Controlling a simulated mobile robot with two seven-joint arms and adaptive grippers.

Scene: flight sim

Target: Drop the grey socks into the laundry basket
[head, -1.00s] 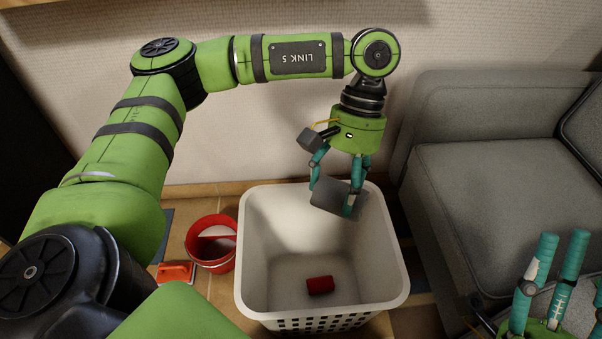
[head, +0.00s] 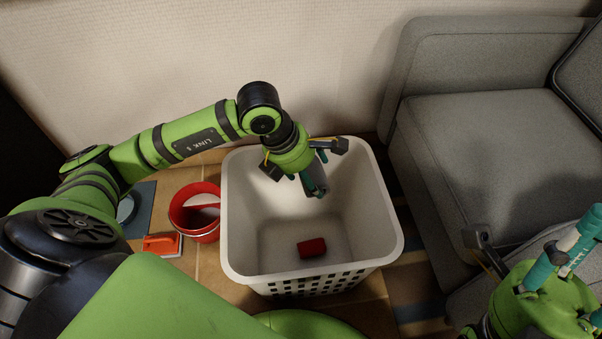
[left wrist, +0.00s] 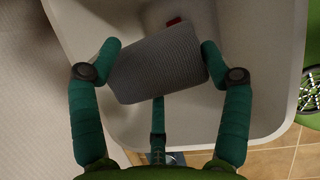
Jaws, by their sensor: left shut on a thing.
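The grey socks, a rolled bundle (head: 317,181), are held by my left gripper (head: 313,176) over the back part of the white laundry basket (head: 247,225). In the left wrist view the bundle (left wrist: 155,68) lies between the teal fingers, which touch it at both ends, with the basket wall (left wrist: 255,30) behind it. In the head view the fingers partly hide the bundle. A red roll (head: 312,247) lies on the basket floor. My right gripper (head: 562,258) is at the lower right by the sofa, with its fingers spread and nothing between them.
A red bucket (head: 181,222) stands left of the basket, with an orange-handled brush or float (head: 162,243) beside it. A grey sofa (head: 470,130) is on the right. The wall (head: 300,60) is close behind the basket.

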